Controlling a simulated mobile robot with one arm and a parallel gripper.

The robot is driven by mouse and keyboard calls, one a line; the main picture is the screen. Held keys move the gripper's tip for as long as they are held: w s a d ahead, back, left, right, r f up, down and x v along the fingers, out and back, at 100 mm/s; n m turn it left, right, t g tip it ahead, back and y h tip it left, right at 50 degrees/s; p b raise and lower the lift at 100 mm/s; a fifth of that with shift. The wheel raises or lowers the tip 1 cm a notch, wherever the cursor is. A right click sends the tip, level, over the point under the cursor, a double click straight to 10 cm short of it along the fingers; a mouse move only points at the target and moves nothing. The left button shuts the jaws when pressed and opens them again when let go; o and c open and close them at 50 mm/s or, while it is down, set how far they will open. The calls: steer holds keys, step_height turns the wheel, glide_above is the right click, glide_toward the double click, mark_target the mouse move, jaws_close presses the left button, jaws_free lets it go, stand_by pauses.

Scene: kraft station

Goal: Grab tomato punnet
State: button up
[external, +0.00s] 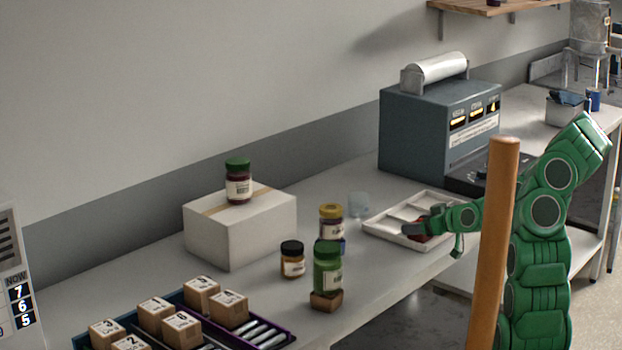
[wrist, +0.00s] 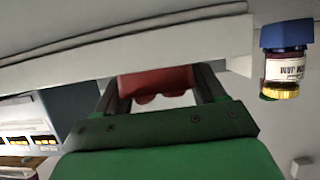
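A dark red thing (external: 420,238), which looks like the tomato punnet, is in the white compartment tray (external: 385,235) on the bench, partly hidden by my gripper. My gripper (external: 424,229) reaches in from the right, low over the tray. In the wrist view, the red thing (wrist: 155,82) spans the space between the two fingers of my gripper (wrist: 158,85), with no clear gap at either side. I cannot tell whether the fingers press on it. Its contents are hidden.
Left of the tray stand a clear cup (external: 358,205), a yellow-lidded jar (external: 331,222), a black-lidded jar (external: 292,260) and a green jar (external: 327,268) on a small block. A blue-grey machine (external: 425,125) stands behind the tray. A wooden post (external: 492,250) crosses in front of my arm.

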steer(key=c, duration=0.6)
